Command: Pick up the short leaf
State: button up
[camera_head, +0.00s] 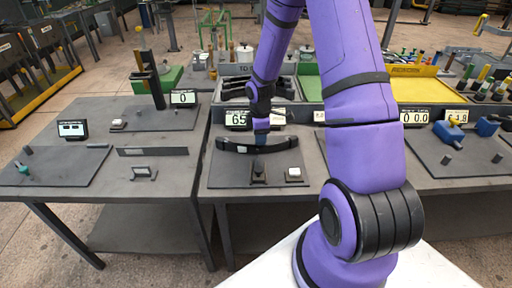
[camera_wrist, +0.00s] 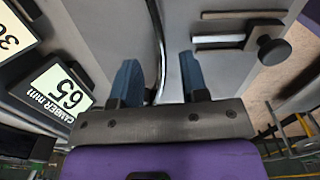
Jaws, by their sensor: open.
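A dark curved leaf (camera_head: 228,144) lies across the board on the middle table, beside a display reading 65. I cannot tell from these frames whether it is the short leaf. My gripper (camera_head: 261,139) is directly over the middle of this leaf and partly covers it. In the wrist view my gripper (camera_wrist: 158,68) has its two blue fingers apart. The narrow edge of the curved leaf (camera_wrist: 160,40) runs between them, with gaps showing on both sides. More dark leaves (camera_head: 240,86) lie in a grey tray behind.
The display (camera_head: 238,119) stands behind the leaf, and shows close by in the wrist view (camera_wrist: 62,92). A small dark post (camera_head: 258,172) and a white button (camera_head: 294,173) are in front. A flat dark strip (camera_head: 153,151) lies on the left table. Blue devices (camera_head: 448,132) stand right.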

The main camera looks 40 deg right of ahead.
aim_at(259, 153)
jog(key=shift+a+f, duration=0.15)
jog(key=shift+f, duration=2.75)
jog(key=shift+w, duration=0.1)
grip_shut()
